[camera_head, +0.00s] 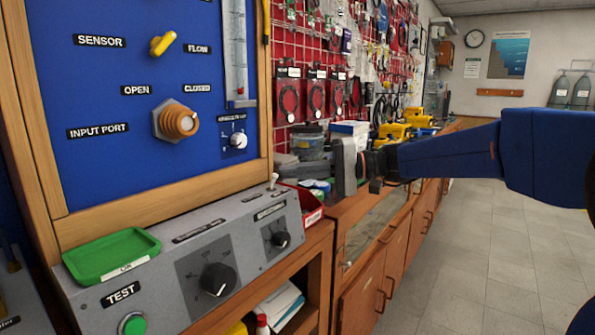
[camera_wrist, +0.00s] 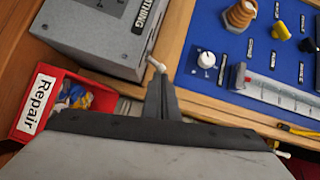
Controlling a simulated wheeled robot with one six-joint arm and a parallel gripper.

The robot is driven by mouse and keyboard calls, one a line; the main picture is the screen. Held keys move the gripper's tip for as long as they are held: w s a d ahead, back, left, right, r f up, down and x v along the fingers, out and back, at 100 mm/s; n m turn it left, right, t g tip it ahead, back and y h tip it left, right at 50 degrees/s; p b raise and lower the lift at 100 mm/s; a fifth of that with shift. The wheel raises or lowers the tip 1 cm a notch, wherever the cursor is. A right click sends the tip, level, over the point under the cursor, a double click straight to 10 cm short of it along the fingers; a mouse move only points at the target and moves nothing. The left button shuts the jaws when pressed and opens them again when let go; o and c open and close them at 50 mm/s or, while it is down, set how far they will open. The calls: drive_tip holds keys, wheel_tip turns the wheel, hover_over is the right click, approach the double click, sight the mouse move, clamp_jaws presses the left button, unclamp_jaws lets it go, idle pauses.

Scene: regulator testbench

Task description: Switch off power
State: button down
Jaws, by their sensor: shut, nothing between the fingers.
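A small toggle switch (camera_head: 273,181) with a pale lever sits on the top right edge of the grey test console (camera_head: 185,262). Its lever points upward in the head view. In the wrist view the toggle (camera_wrist: 156,65) shows just beyond my fingertips, at the console's edge. My gripper (camera_head: 300,168) reaches in from the right, its fingers level and pointing left toward the toggle. In the wrist view my gripper (camera_wrist: 161,82) is shut and empty. The tips are very close to the lever; I cannot tell whether they touch it.
The blue panel (camera_head: 90,110) with knobs, an orange port fitting (camera_head: 180,121) and a flow tube stands behind the console. A green tray (camera_head: 110,255) lies on the console's left. A red Repair bin (camera_wrist: 62,100) stands beside the console. Floor on the right is clear.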

drive_tip(key=shift+s+a+r+n+h, duration=0.2)
drive_tip(key=shift+s+r+n+h, duration=0.1)
drive_tip(key=shift+r+n+h, duration=0.4)
idle(0.5)
drive_tip(key=shift+s+a+r+n+t+h, duration=0.15)
drive_tip(key=shift+s+a+n+t+h, duration=0.25)
drive_tip(key=shift+n, duration=0.4)
drive_tip(key=shift+s+a+r+n+t+h, duration=0.2)
drive_tip(key=shift+s+n+h, duration=0.1)
drive_tip(key=shift+n+h, duration=0.15)
drive_tip(key=shift+s+a+r+n+t+h, duration=0.15)
drive_tip(key=shift+s+n+t+h, duration=0.1)
drive_tip(key=shift+n+h, duration=0.2)
drive_tip(key=shift+f, duration=0.1)
drive_tip(key=shift+r, duration=0.8)
